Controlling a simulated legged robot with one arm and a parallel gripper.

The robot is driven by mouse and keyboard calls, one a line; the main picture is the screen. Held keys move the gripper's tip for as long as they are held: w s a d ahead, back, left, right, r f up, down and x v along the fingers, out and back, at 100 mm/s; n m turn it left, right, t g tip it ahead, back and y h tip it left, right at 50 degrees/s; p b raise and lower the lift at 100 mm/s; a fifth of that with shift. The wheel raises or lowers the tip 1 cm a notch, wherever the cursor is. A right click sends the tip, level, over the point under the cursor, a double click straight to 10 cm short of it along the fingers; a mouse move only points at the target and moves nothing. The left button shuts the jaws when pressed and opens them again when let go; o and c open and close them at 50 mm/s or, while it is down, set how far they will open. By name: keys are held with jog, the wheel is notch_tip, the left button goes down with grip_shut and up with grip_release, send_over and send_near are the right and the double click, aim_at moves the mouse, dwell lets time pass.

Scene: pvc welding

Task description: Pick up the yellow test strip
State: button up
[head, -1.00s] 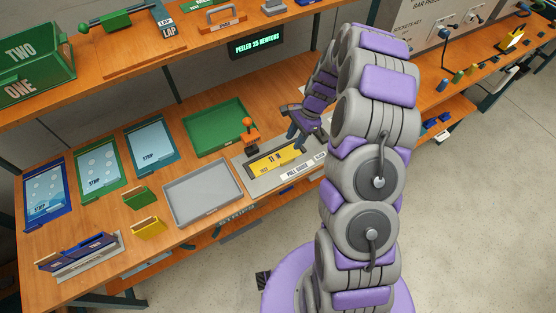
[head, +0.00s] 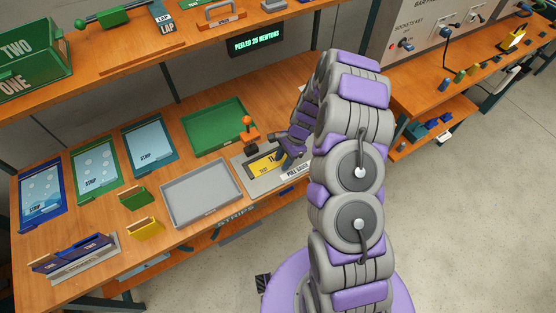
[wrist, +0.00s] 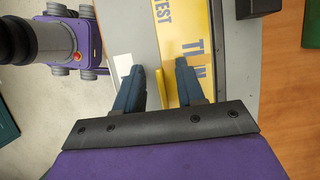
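The yellow test strip (head: 262,166) lies on the grey pull gauge (head: 250,185) on the bench, with its right part hidden by my gripper (head: 287,155). The wrist view shows the strip's yellow face with dark lettering (wrist: 178,32), running up and away beyond the fingers. My gripper (wrist: 159,66) is open over the gauge. Its two dark blue fingers are apart, and a thin yellow edge (wrist: 160,88) shows in the gap between them. The right finger overlaps the strip's lettered face in the picture. I cannot tell whether either finger touches it.
An orange-handled tool (head: 248,132) stands by the gauge's back edge. A grey tray (head: 202,192) lies to its left and a green tray (head: 216,127) behind. Small green (head: 136,197) and yellow (head: 146,228) holders stand further left. A lit display (head: 257,43) hangs under the upper shelf.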

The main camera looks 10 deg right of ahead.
jog(key=shift+c, duration=0.4)
grip_shut()
